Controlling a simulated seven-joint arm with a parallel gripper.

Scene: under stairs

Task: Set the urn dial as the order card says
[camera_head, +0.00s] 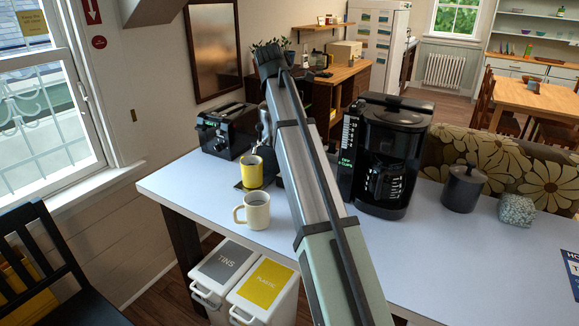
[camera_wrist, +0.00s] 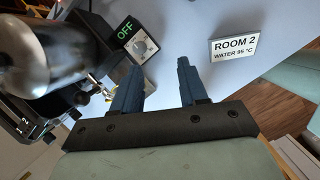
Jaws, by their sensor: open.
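The urn (camera_wrist: 50,45) is a shiny metal cylinder on black parts at the left of the wrist view. A small black panel beside it shows a green "OFF" (camera_wrist: 124,32) and a pale round dial (camera_wrist: 142,46) with a dark mark. The white order card (camera_wrist: 234,47) reads "ROOM 2, WATER 95 °C" and lies to the right of the dial. My gripper (camera_wrist: 159,68) is open and empty; its left finger is near the dial, apparently not around it. In the head view my arm hides most of the urn and the gripper.
On the table (camera_head: 425,255), a yellow mug (camera_head: 252,172) and a cream mug (camera_head: 256,210) stand left of my arm, with a toaster (camera_head: 226,130) behind. A coffee maker (camera_head: 390,150), a dark canister (camera_head: 463,188) and a speckled block (camera_head: 516,211) stand to the right.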

